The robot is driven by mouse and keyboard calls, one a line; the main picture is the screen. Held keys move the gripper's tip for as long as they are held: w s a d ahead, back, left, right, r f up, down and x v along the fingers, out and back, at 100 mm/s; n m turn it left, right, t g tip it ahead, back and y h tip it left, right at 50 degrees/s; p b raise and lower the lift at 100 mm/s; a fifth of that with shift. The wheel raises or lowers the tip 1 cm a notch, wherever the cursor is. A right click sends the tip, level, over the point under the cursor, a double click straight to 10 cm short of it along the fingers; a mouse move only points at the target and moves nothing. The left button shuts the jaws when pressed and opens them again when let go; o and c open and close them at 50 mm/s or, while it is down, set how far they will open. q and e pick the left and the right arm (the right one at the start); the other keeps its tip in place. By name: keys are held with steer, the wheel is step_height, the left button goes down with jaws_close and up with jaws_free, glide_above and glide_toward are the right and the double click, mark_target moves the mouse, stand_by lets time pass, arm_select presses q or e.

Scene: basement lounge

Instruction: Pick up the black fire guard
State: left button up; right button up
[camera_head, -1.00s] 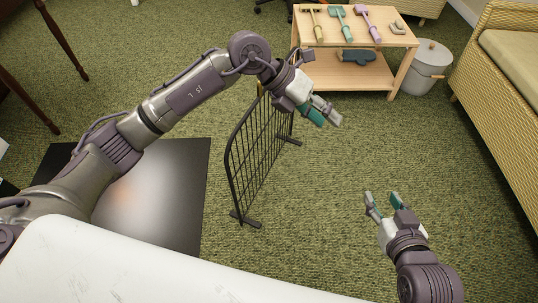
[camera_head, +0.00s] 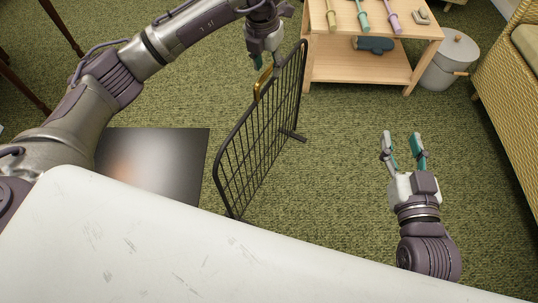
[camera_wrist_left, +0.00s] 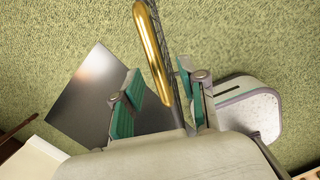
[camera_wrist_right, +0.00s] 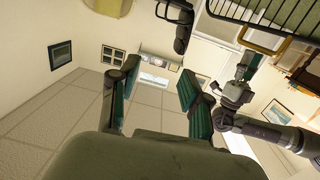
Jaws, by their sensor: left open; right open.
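The black fire guard (camera_head: 258,139) stands upright on the green carpet in the head view, a mesh panel in a dark frame with feet. A brass handle (camera_head: 263,82) sits on its top rail and also shows in the left wrist view (camera_wrist_left: 152,52). My left gripper (camera_head: 264,64) is open above the handle, fingers pointing down. In the left wrist view the handle lies between and beyond the open fingers (camera_wrist_left: 160,95); contact cannot be told. My right gripper (camera_head: 403,147) is open and empty, to the right of the guard. Part of the guard shows in the right wrist view (camera_wrist_right: 270,15).
A dark shiny plate (camera_head: 160,160) lies on the floor left of the guard. A wooden table (camera_head: 365,66) with tools stands behind, beside a grey bin (camera_head: 449,62). A wicker sofa (camera_head: 507,95) is at right.

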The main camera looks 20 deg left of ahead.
mark_target(268, 86)
arm_select(q)
steer(key=f, duration=0.3)
steer(key=shift+w+d+f+b, duration=0.1)
steer(key=shift+w+f+b, duration=0.2)
steer(key=shift+f+b, duration=0.05)
steer(key=shift+f, duration=0.25)
steer(key=f+b, duration=0.1)
steer(key=f, duration=0.1)
steer(key=f+b, duration=0.1)
steer(key=f, duration=0.1)
steer(key=shift+w+a+f, duration=0.15)
steer(key=shift+a, duration=0.05)
steer(key=shift+f, duration=0.3)
jaws_close()
arm_select(e)
steer(key=s+r+t+y, duration=0.2)
steer(key=r+t, duration=0.5)
steer(key=r, duration=0.4)
steer(key=shift+s+a+r+t+y, duration=0.15)
steer(key=shift+s+a+t+y, duration=0.15)
steer(key=shift+s+a+t, duration=0.2)
arm_select(q)
steer(key=shift+w+r, duration=0.15)
